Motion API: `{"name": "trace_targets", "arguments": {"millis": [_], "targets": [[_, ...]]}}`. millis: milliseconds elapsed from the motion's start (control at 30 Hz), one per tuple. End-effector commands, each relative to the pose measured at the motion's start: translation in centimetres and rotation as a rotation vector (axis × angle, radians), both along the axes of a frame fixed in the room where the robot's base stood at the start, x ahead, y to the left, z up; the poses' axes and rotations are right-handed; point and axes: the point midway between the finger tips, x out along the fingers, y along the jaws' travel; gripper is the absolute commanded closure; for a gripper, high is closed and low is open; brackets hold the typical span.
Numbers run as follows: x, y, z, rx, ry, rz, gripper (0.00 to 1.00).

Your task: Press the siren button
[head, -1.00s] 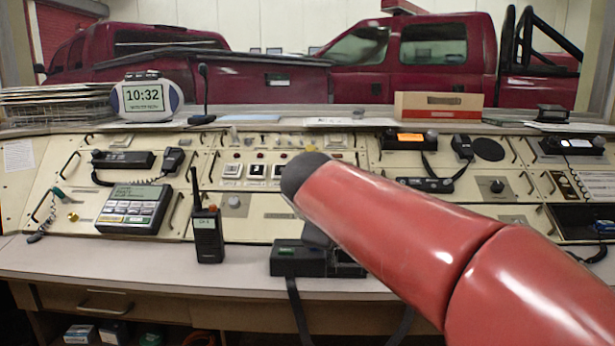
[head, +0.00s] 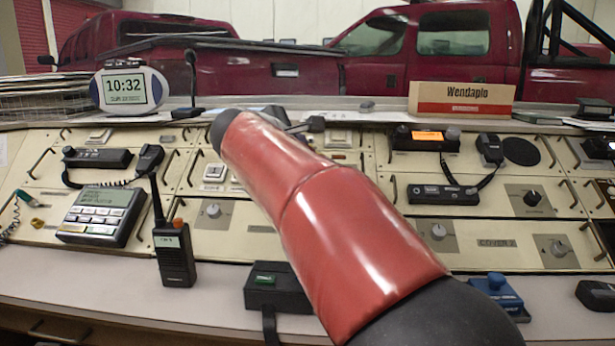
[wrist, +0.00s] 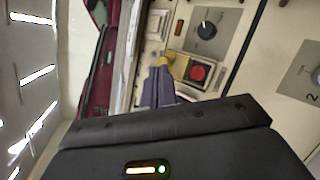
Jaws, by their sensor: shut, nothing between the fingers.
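In the wrist view a round red button (wrist: 198,73) sits in a pale square plate on the console. I see no readable label on it, so I cannot confirm that it is the siren button. My gripper (wrist: 160,76) shows as narrow grey-purple fingers, shut and empty, just left of the red button. A yellow part (wrist: 166,60) lies at the fingertips, between them and the button. Whether anything touches is unclear. In the head view my red arm covers the middle of the console and hides the red button.
A dark knob (wrist: 207,30) is beyond the button. A nameplate box (head: 461,103) is on the shelf. Bare desk lies at the front left.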

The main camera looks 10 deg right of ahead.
Motion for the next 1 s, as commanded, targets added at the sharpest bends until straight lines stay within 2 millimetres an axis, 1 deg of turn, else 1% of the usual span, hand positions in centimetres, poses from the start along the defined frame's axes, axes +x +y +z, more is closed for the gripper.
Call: {"name": "trace_targets", "arguments": {"millis": [133, 233, 700, 833, 1000], "targets": [[0.1, -0.1, -0.2, 0.001, 0.000, -0.001, 1.00], [0.4, -0.1, -0.8, 0.001, 0.001, 0.000, 1.00], [3.5, -1.2, -6.0, 0.001, 0.001, -0.002, 1.00], [4.1, -1.4, -6.9, 0.001, 0.001, -0.002, 1.00], [4.5, -1.5, -7.4, 0.002, 0.000, -0.001, 1.00]]}}
